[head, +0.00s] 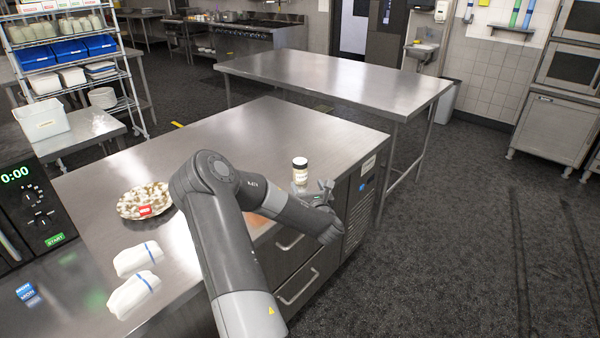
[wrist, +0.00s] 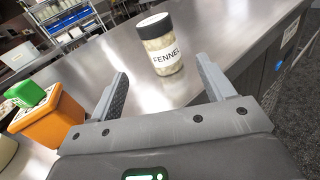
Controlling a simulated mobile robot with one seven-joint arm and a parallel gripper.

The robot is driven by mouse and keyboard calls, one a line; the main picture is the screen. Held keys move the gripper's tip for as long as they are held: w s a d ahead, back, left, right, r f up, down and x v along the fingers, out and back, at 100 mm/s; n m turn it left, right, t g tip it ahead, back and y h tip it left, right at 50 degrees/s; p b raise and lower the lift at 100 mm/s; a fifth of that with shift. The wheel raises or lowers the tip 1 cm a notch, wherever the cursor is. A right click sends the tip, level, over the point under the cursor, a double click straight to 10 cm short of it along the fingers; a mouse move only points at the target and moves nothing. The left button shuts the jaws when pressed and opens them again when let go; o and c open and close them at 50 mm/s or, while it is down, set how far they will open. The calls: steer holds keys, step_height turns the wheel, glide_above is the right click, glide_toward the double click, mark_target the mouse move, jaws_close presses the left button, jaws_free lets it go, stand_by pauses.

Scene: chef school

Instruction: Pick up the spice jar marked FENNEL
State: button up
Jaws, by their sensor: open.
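The spice jar (wrist: 163,50) has a black lid, pale contents and a white label reading FENNEL in the wrist view. It stands upright on the steel counter. In the head view the jar (head: 300,168) is near the counter's right end, just beyond my gripper (head: 318,192). In the wrist view my gripper (wrist: 165,90) is open, with one finger to each side and the jar ahead, roughly between the fingertip lines. Nothing is held. In the head view my arm hides part of the counter near the gripper.
An orange container (wrist: 48,118) with a green top stands left of my gripper. On the steel counter (head: 250,130) are a patterned bowl (head: 143,201), folded white cloths (head: 138,258) and a microwave (head: 35,215). The counter behind the jar is clear.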

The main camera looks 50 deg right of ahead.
mark_target(302, 174)
steer(key=shift+d+f+n, duration=0.15)
steer(key=shift+f+n, duration=0.1)
steer(key=shift+n, duration=0.35)
steer(key=x, duration=1)
steer(key=shift+w+r, duration=0.2)
steer(key=shift+w, duration=0.05)
steer(key=shift+c, duration=0.4)
steer(key=c, duration=1)
